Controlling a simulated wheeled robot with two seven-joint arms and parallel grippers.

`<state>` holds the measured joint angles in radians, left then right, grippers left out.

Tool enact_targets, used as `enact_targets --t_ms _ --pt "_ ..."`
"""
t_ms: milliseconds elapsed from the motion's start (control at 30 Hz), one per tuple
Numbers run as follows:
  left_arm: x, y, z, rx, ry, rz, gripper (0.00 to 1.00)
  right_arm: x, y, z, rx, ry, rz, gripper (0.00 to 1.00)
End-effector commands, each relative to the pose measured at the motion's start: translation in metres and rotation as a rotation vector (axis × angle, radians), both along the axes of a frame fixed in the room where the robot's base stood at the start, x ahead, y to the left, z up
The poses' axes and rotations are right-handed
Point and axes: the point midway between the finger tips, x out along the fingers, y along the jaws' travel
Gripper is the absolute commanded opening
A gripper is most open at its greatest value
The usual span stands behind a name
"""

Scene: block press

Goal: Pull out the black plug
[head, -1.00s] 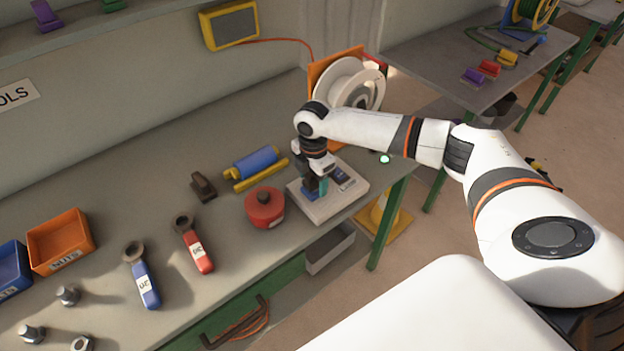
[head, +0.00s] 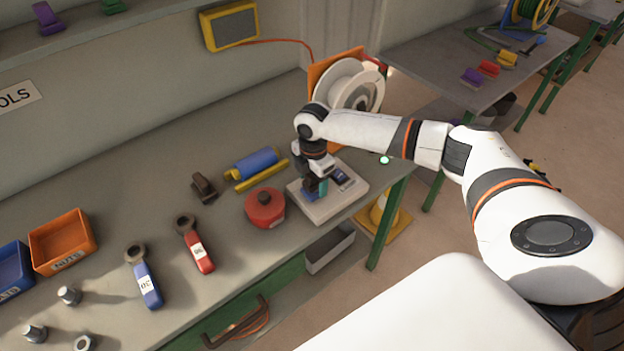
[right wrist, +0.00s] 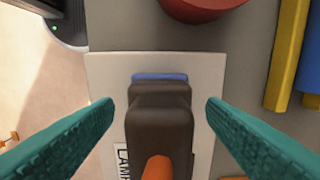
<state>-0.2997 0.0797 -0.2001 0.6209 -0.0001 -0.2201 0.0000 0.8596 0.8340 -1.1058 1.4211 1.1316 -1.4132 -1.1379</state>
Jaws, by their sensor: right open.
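The black plug (right wrist: 160,112) stands on a white panel (right wrist: 105,75) in the right wrist view, with a blue piece (right wrist: 160,77) at its far end and an orange part (right wrist: 158,168) at its near end. A partly hidden label by it reads "LAMP". My right gripper (right wrist: 160,103) is open. Its teal fingers lie on either side of the plug, with a gap on both sides. In the head view my right gripper (head: 317,190) is low over the white panel (head: 325,210), pointing down, and mostly hides the plug. My left gripper is not in view.
A red round pot (head: 265,208) stands just left of the panel. A white cable reel (head: 350,85) stands behind my right arm. The bench's front edge is close to the panel.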

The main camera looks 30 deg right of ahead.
Motion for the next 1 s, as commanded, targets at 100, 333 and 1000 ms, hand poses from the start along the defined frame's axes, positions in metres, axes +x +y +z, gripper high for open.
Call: enact_targets --t_ms 100,333,1000 --pt "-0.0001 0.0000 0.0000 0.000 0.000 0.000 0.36 -0.0001 0.0000 0.0000 0.000 0.000 0.000 0.65" --pt "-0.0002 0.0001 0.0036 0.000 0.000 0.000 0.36 -0.0002 0.0001 0.0011 0.000 0.000 0.000 0.65" --pt "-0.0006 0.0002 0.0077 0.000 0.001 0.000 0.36 -0.0003 0.0000 0.0000 0.000 0.000 0.000 0.29"
